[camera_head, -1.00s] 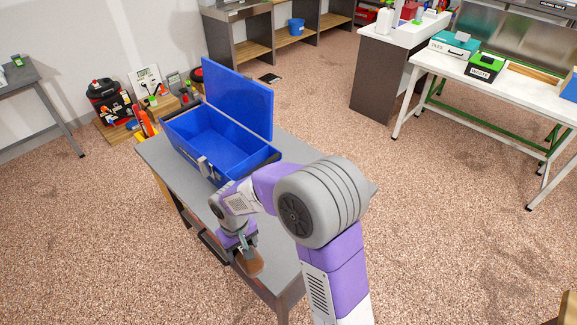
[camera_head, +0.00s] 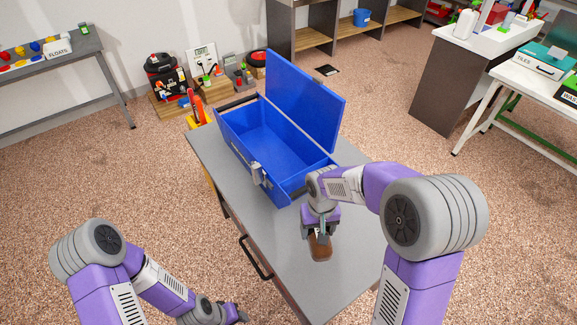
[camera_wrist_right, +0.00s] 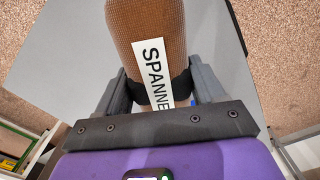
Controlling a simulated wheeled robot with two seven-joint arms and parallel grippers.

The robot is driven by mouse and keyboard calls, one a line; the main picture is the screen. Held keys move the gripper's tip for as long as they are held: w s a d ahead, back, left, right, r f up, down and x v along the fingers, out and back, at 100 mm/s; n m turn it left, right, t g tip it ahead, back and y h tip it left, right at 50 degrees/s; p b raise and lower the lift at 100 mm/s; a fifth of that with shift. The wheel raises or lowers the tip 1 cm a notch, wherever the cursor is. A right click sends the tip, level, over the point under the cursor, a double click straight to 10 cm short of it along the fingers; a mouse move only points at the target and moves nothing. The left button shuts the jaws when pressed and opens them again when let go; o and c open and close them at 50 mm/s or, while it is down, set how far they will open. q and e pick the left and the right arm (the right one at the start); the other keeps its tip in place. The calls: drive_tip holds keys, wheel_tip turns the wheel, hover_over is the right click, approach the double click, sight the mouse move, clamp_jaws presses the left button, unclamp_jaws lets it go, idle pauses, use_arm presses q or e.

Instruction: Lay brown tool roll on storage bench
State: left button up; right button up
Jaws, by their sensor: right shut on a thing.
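The brown tool roll (camera_head: 320,250) is in my right gripper (camera_head: 320,234), over the near part of a grey bench top (camera_head: 290,262). In the right wrist view the roll (camera_wrist_right: 125,22) has a brown woven surface, a dark band and a white label with part of "SPANNERS" showing. The right gripper's fingers (camera_wrist_right: 160,88) are shut on it from both sides. I cannot tell whether the roll touches the bench top. My left gripper (camera_head: 236,313) is low at the bottom edge, left of the bench, and looks empty; its fingers are too small to read.
An open blue toolbox (camera_head: 265,140) with its lid raised fills the far part of the bench. A black handle (camera_head: 255,258) is on the bench's left side. A dark box (camera_head: 165,72) and a socket panel (camera_head: 203,60) stand behind.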

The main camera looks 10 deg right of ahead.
drive_tip(key=shift+w+d+f+m, duration=0.25)
drive_tip(key=shift+d+f+m, duration=0.1)
drive_tip(key=shift+m, duration=0.35)
drive_tip(key=s+d+f+m+b, duration=0.1)
drive_tip(key=f+m+b, duration=0.1)
drive_tip(key=f+m, duration=0.1)
drive_tip(key=s+d+f+m+b, duration=0.1)
drive_tip(key=d+f+m+b, duration=0.1)
drive_tip(key=f+m, duration=0.2)
drive_tip(key=s+d+f+m+b, duration=0.1)
drive_tip(key=f+m+b, duration=0.1)
drive_tip(key=f+m, duration=0.2)
drive_tip(key=shift+d+f, duration=0.2)
drive_tip(key=shift+f, duration=0.4)
use_arm(q)
wheel_tip(320, 180, down, 6)
use_arm(e)
drive_tip(key=shift+r, duration=0.1)
use_arm(q)
drive_tip(key=shift+w+f, duration=0.1)
use_arm(e)
drive_tip(key=shift+b, duration=0.3)
use_arm(q)
drive_tip(key=shift+f, duration=0.15)
use_arm(e)
drive_tip(key=o, duration=1.3)
